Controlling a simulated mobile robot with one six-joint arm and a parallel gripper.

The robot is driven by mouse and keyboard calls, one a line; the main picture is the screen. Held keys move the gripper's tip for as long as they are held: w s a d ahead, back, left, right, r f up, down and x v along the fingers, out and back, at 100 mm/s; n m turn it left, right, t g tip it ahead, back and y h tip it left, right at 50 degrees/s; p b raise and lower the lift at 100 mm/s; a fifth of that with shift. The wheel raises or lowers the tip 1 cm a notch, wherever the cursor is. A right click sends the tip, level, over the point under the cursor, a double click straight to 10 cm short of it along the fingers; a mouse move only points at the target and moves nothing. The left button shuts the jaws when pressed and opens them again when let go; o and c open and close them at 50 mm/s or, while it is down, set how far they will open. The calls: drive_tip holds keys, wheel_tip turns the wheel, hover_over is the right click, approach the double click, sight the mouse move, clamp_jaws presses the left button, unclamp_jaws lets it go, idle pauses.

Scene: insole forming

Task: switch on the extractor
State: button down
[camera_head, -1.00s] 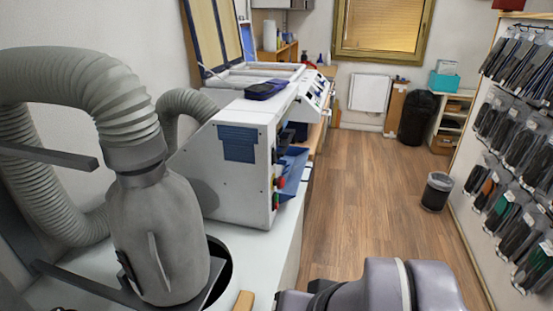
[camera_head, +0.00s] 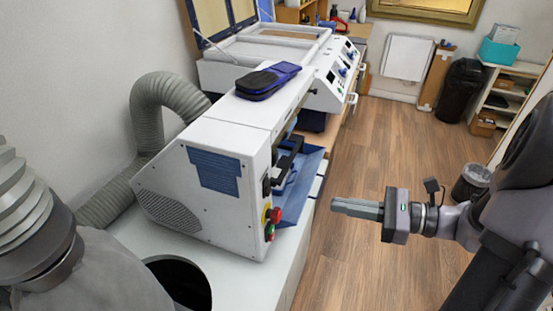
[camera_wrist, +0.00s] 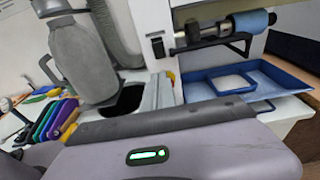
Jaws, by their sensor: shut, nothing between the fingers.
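A grey extractor hood with a ribbed hose (camera_head: 90,265) stands at the lower left of the head view, cut off by the frame. In the wrist view, the hood (camera_wrist: 78,58) shows whole at upper left, with a dark bracket or switch box on its side. A white machine (camera_head: 215,170) stands beside it, with a red button (camera_head: 276,215), a green button (camera_head: 269,232) and a black switch (camera_head: 266,187) on its end. My gripper (camera_head: 334,207) is shut and empty, to the right of these buttons and apart from them. In the wrist view, its fingers (camera_wrist: 160,92) partly hide the machine's end.
A round dark opening (camera_head: 180,283) is in the white bench (camera_head: 275,268) beside the hood. A blue tray (camera_head: 300,180) juts from the machine. Blue-black insoles (camera_head: 268,80) lie on top. A bin (camera_head: 470,182) stands behind my arm. The wooden floor (camera_head: 350,155) is clear.

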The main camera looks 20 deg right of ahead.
drive_tip(key=b, duration=0.3)
approach(270, 192)
drive_tip(key=x, duration=0.7)
drive_tip(key=shift+f, duration=0.1)
